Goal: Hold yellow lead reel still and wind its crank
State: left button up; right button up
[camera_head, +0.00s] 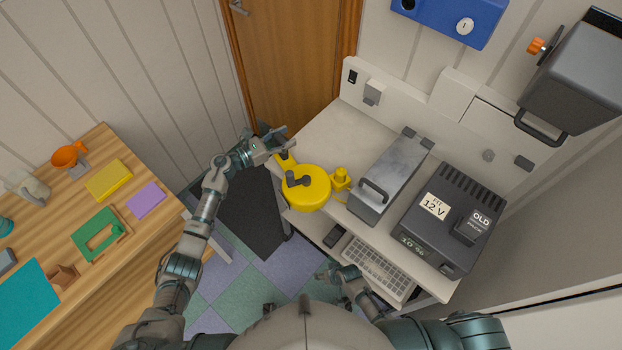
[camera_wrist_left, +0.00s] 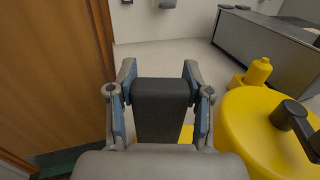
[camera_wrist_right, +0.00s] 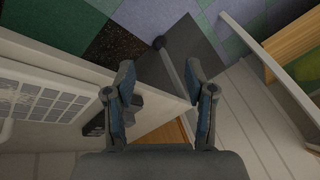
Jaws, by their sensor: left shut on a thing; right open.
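The yellow lead reel (camera_head: 308,190) sits near the left edge of the white desk. Its dark crank (camera_head: 298,181) is on top. In the left wrist view the reel (camera_wrist_left: 250,125) and crank (camera_wrist_left: 295,125) are at the right. My left gripper (camera_head: 279,146) is shut on the reel's dark handle (camera_wrist_left: 160,105), which stands between its fingers. A yellow plug (camera_head: 341,178) stands beside the reel on the right.
A grey metal case (camera_head: 391,175) and a dark 12 V unit (camera_head: 452,219) stand right of the reel. A keyboard (camera_head: 378,262) lies on a lower shelf at the front. A wooden table (camera_head: 140,235) with several items is at the left. The desk behind the reel is clear.

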jog(key=w+a+r+y, duration=0.2)
jog(key=w+a+r, duration=0.3)
jog(key=a+r, duration=0.3)
jog(key=w+a+r+y, duration=0.2)
jog(key=w+a+r, duration=0.3)
jog(key=a+r, duration=0.2)
jog(key=a+r+n+g+y, duration=0.1)
jog(key=a+r+n+g, duration=0.1)
jog(key=a+r, duration=0.75)
notch_tip(320, 180, up, 31)
jog(key=n+h, duration=0.2)
jog(key=h, duration=0.6)
send_over(289, 172)
jog(key=shift+s+g, duration=0.1)
jog(key=shift+g, duration=0.3)
notch_tip(289, 172, down, 12)
jog(key=shift+r, duration=0.1)
grip_shut()
